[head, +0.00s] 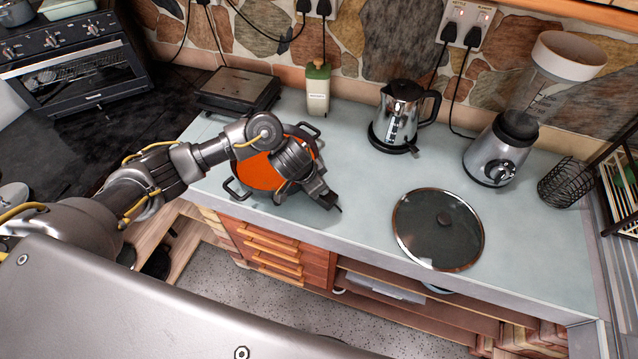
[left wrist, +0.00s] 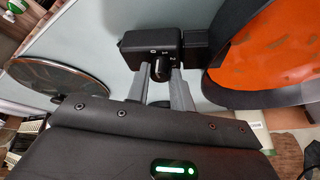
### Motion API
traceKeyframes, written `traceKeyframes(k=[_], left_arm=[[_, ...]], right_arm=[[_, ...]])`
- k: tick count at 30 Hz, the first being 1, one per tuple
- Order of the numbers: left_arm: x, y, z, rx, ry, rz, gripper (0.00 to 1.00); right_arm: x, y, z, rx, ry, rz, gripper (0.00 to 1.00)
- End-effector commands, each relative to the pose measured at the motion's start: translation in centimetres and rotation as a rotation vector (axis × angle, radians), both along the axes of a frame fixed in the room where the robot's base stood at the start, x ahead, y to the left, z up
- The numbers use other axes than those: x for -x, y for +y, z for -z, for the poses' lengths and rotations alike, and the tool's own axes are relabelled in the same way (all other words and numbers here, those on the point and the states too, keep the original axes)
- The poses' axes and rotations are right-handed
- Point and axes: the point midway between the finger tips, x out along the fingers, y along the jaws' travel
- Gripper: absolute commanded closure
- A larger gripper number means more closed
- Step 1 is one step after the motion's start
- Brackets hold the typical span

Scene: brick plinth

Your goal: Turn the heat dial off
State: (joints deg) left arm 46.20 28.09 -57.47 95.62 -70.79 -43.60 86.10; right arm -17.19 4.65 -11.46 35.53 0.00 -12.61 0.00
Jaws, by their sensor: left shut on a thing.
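An electric pan with an orange inside (head: 260,172) and dark side handles stands on the counter; it also shows in the left wrist view (left wrist: 268,48). A black control box (left wrist: 150,44) sits at its side, with small markings and a black heat dial (left wrist: 160,70) on it. My left gripper (left wrist: 161,78) is shut on the dial, one finger at each side. In the head view my left gripper (head: 328,199) is at the pan's right side and hides the dial. The dial's exact setting cannot be read. My right gripper is not in view.
A glass lid (head: 438,230) lies flat to the right of the pan. A kettle (head: 397,116), a blender (head: 505,145), a bottle (head: 318,90) and a flat grill (head: 237,92) stand behind. The counter (head: 355,190) between pan and lid is clear.

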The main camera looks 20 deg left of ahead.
Motion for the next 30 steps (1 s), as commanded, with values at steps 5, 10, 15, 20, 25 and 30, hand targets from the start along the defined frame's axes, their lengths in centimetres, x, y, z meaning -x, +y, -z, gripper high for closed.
traceKeyframes(k=[5, 10, 15, 20, 25, 30], left_arm=[[0.0, 0.0, 0.0, 0.001, 0.001, 0.0, 1.0], [0.0, 0.0, 0.0, 0.0, 0.0, 0.001, 0.58], [0.0, 0.0, 0.0, 0.0, 0.0, 0.001, 0.55], [0.1, 0.0, -0.2, 0.001, 0.0, 0.001, 0.55], [0.6, 0.5, -1.9, 0.001, -0.004, 0.005, 0.55], [1.9, 1.4, -5.4, 0.0, -0.007, 0.006, 0.55]], right_arm=[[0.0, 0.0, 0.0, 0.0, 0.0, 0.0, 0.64], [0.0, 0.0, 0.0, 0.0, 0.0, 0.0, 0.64], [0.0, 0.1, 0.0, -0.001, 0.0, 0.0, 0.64], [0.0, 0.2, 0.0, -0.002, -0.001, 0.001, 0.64], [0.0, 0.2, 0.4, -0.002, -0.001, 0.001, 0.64], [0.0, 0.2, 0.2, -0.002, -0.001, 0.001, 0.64]])
